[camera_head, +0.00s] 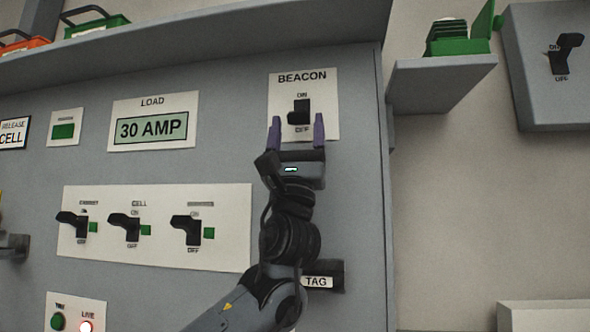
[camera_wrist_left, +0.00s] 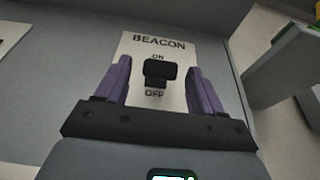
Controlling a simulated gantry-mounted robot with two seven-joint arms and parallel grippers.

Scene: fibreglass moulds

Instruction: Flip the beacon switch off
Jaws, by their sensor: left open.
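The beacon switch (camera_head: 299,112) is a black lever on a white plate labelled BEACON, with ON above and OFF below. It also shows in the left wrist view (camera_wrist_left: 159,72), between my fingers as seen from there. I cannot tell the lever's exact position. My left gripper (camera_head: 297,133) is open, its two purple fingers pointing up at the lower part of the plate, one on each side of the switch. No contact with the lever is visible. In the wrist view the left gripper (camera_wrist_left: 160,85) holds nothing. My right gripper is not in view.
A row of black switches sits on a white plate (camera_head: 155,250) at lower left. A LOAD display (camera_head: 152,129) reads 30 AMP. A shelf (camera_head: 250,28) juts out above the panel. A grey box with another switch (camera_head: 562,60) is at far right.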

